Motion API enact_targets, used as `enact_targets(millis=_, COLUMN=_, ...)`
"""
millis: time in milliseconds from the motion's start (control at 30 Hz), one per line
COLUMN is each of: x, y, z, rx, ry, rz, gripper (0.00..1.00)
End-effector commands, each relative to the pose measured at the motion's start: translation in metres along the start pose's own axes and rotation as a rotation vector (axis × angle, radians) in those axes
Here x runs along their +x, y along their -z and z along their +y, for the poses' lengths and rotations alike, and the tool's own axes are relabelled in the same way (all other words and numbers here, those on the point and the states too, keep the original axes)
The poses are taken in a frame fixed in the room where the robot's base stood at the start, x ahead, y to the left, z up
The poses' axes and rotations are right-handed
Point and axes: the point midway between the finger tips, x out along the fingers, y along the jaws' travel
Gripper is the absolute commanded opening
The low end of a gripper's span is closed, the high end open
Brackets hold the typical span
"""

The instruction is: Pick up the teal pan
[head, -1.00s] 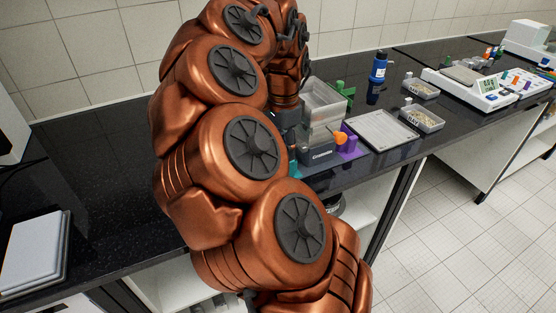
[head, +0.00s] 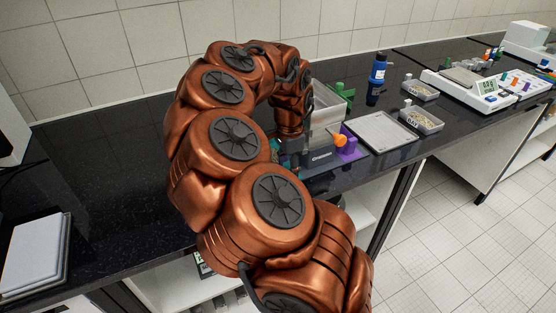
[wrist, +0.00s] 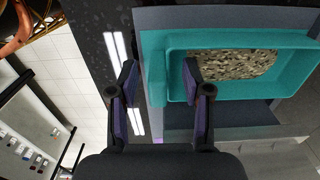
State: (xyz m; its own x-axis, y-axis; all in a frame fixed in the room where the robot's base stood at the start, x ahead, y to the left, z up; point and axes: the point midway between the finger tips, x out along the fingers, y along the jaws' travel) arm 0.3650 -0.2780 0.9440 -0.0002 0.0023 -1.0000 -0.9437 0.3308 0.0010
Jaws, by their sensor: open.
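The teal pan (wrist: 178,82) fills the upper right of the wrist view. It is a rectangular tray with grey-brown granules (wrist: 230,65) inside, and it sits within a grey housing. My gripper (wrist: 159,75) is open. Its two fingers point at the pan's left end, one to each side of a teal part there; I cannot tell whether they touch it. In the head view my arm hides the gripper and most of the pan; a small bit of teal (head: 274,148) shows beside the arm.
The sieve shaker (head: 322,158) stands on the black bench, with orange, purple and green parts on it. To its right are a flat grey tray (head: 382,131), small sample trays (head: 421,120), a blue bottle (head: 378,68) and a balance (head: 487,92).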

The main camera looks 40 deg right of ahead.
Motion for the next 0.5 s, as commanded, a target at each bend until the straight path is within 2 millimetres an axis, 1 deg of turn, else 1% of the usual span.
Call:
enact_targets(millis=100, x=0.0066, y=0.0005, z=-0.0001, rx=-0.002, ry=0.0, rz=0.003, gripper=0.49)
enact_targets(millis=333, x=0.0074, y=0.0004, z=-0.0004, rx=-0.002, ry=0.001, rz=0.003, gripper=0.49)
enact_targets(millis=500, x=0.0073, y=0.0004, z=-0.0003, rx=-0.002, ry=0.001, rz=0.003, gripper=0.31)
